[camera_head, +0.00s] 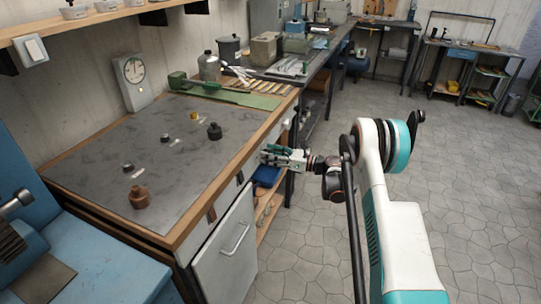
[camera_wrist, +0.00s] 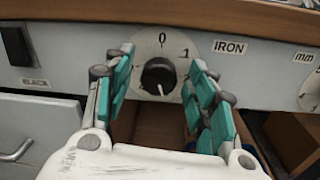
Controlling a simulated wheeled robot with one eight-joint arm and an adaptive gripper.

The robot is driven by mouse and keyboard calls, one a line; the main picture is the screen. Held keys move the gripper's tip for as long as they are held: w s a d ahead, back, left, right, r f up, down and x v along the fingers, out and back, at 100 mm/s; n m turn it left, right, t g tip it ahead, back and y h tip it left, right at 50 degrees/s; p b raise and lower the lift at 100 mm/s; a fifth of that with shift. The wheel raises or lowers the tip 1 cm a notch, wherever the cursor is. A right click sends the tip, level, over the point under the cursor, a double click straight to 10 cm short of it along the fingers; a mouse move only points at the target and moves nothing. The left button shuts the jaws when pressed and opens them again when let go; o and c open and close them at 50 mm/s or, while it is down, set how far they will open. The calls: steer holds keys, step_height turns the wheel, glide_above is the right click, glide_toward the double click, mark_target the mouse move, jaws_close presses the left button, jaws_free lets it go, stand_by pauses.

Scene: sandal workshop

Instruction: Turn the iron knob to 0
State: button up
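The iron knob (camera_wrist: 158,76) is black and round, on a white dial plate on the bench's grey front panel. The plate shows 0 at the top and 1 at the upper right, with the IRON label (camera_wrist: 229,47) to its right. A white mark on the knob is at its lower edge, pointing down, away from the 0. My gripper (camera_wrist: 161,62) is open, its teal-padded fingers on the left and right of the knob with gaps visible. In the head view my gripper (camera_head: 279,156) is at the bench's front side; the knob cannot be made out there.
The wooden bench edge (camera_wrist: 210,11) runs above. An open cabinet door (camera_head: 226,250) stands below the bench. The floor at right is clear.

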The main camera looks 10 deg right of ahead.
steer(key=c, duration=1)
steer(key=shift+n, duration=0.3)
steer(key=shift+s+a+f+n+t+h, duration=0.1)
steer(key=shift+n+t+h, duration=0.05)
steer(key=shift+n, duration=5)
steer(key=shift+s+d+f+n+t+h, duration=0.1)
steer(key=shift+n+t+h, duration=0.1)
steer(key=shift+n, duration=4.9)
steer(key=shift+a+f+n+t+h, duration=0.1)
steer(key=shift+n+t+h, duration=0.05)
steer(key=shift+n, duration=5)
